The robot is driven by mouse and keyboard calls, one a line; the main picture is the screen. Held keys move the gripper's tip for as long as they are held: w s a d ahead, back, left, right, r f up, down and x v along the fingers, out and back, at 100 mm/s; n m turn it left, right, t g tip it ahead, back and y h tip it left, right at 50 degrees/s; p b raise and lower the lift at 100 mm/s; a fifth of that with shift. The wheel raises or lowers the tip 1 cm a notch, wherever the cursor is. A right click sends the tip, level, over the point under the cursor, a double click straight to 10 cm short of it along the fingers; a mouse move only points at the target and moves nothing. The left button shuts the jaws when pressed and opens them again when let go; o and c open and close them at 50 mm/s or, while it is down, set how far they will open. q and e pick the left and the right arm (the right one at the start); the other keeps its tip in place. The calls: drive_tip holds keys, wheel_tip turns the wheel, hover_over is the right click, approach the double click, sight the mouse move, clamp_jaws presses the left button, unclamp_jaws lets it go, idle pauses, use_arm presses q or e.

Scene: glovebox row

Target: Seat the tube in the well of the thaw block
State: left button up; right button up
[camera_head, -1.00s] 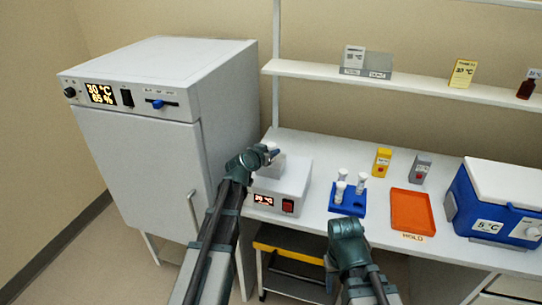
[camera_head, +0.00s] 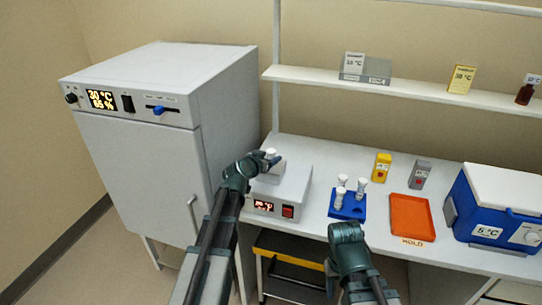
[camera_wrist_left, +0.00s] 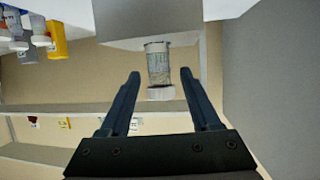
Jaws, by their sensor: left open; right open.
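The thaw block (camera_head: 283,190) is a pale grey box with a lit display and a red switch, on the bench beside the incubator. A clear tube with a label (camera_wrist_left: 158,64) stands at its top in the left wrist view, which sees it upside down; its white cap also shows in the head view (camera_head: 271,153). The tube's lower end is hidden in the block. My left gripper (camera_head: 265,160) is open by the tube, its fingers to either side in the wrist view with gaps, not touching it. My right gripper (camera_head: 345,229) is open and empty at the bench's front edge.
A blue rack (camera_head: 347,209) with several white-capped tubes stands right of the block. Beyond are an orange tray (camera_head: 411,216), a yellow box (camera_head: 382,166), a grey box (camera_head: 420,174) and a blue cooler (camera_head: 492,212). The incubator (camera_head: 150,150) stands close on the left.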

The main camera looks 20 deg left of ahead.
use_arm(q)
drive_tip(key=p+v, duration=0.3)
drive_tip(key=v, duration=0.7)
drive_tip(key=shift+s, duration=0.2)
drive_tip(key=shift+r, duration=0.1)
drive_tip(key=s+d+f+m+g+h, duration=0.1)
drive_tip(key=s+d+f+g, duration=0.25)
drive_tip(key=d, duration=0.45)
drive_tip(key=s+d+f+m+g+h, duration=0.1)
drive_tip(key=s+d+f+m+g, duration=0.15)
drive_tip(key=s+d+f, duration=0.35)
drive_tip(key=s+d+f+g+y, duration=0.1)
drive_tip(key=s+g+y, duration=0.1)
drive_tip(key=s, duration=0.3)
drive_tip(key=s+d+f+n+g+y, duration=0.1)
drive_tip(key=s+d+f+g+y, duration=0.1)
drive_tip(key=s, duration=0.3)
drive_tip(key=s+d+f+g+y, duration=0.1)
drive_tip(key=s+g, duration=0.3)
drive_tip(key=s, duration=0.1)
drive_tip(key=shift+s+d+f+n+y, duration=0.2)
drive_tip(key=shift+s+d+n+y, duration=0.1)
drive_tip(key=shift+s+n+y, duration=0.1)
